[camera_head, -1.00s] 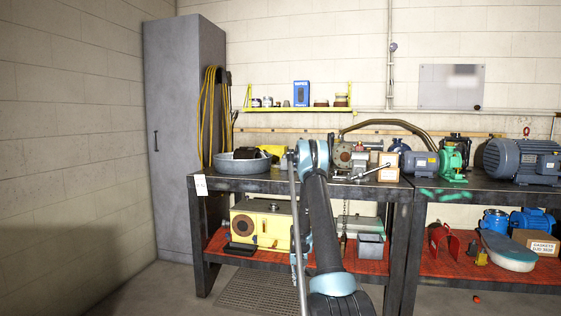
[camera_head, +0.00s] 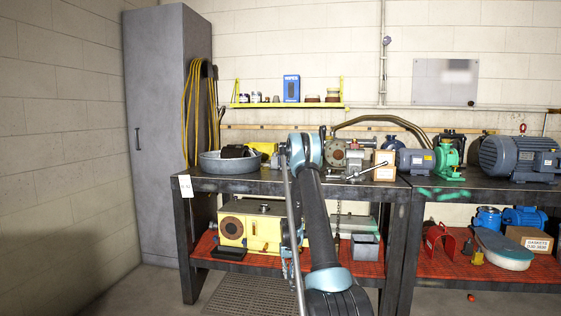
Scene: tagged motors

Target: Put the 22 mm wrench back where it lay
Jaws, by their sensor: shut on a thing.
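My arm rises through the middle of the picture, in front of the left workbench (camera_head: 240,186). My gripper cannot be made out; the arm links hide whatever is behind them. No wrench can be identified in this view. A grey round basin (camera_head: 222,165) with dark items in it stands on the left part of the bench top. A grey flanged pump (camera_head: 345,157) stands right of the arm, with a metal lever handle (camera_head: 367,171) beside it. No empty wrench spot can be told.
A green pump (camera_head: 448,160) and large blue motor (camera_head: 519,158) stand on the right bench. Below are a yellow gearbox (camera_head: 259,231), grey bin (camera_head: 365,246) and red-topped shelf (camera_head: 375,272). A tall grey cabinet (camera_head: 160,130) stands left. A small red item (camera_head: 470,296) lies on the floor.

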